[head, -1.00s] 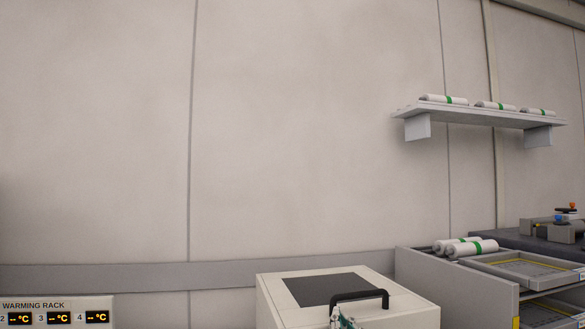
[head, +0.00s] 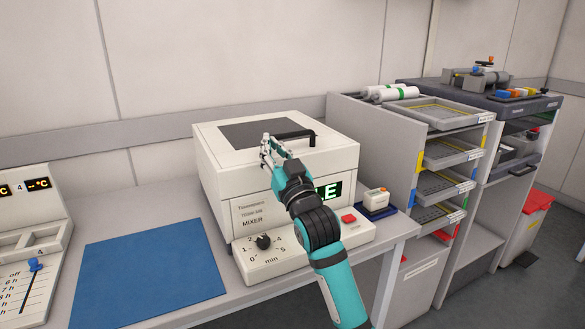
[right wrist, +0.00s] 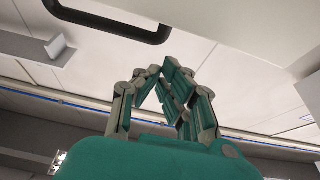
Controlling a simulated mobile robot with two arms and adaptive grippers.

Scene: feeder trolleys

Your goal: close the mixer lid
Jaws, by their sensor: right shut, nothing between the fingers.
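The mixer (head: 215,185) is a white box on the bench. Its lid (head: 325,142) has a dark panel on top and a black handle (head: 310,134) near the front edge. The lid looks down flat on the box, and I see no open gap in the head view. My right gripper (head: 270,148) is shut and empty, at the lid's front edge just left of and in front of the handle. I cannot tell if it touches the lid. The right wrist view shows the gripper's fingertips (right wrist: 168,72) apart from the handle (right wrist: 120,28). My left gripper is out of view.
A blue mat (head: 148,280) lies on the bench left of the mixer, beside the warming rack (head: 35,262). The mixer's dial (head: 263,242) and red button (head: 348,218) are in front.

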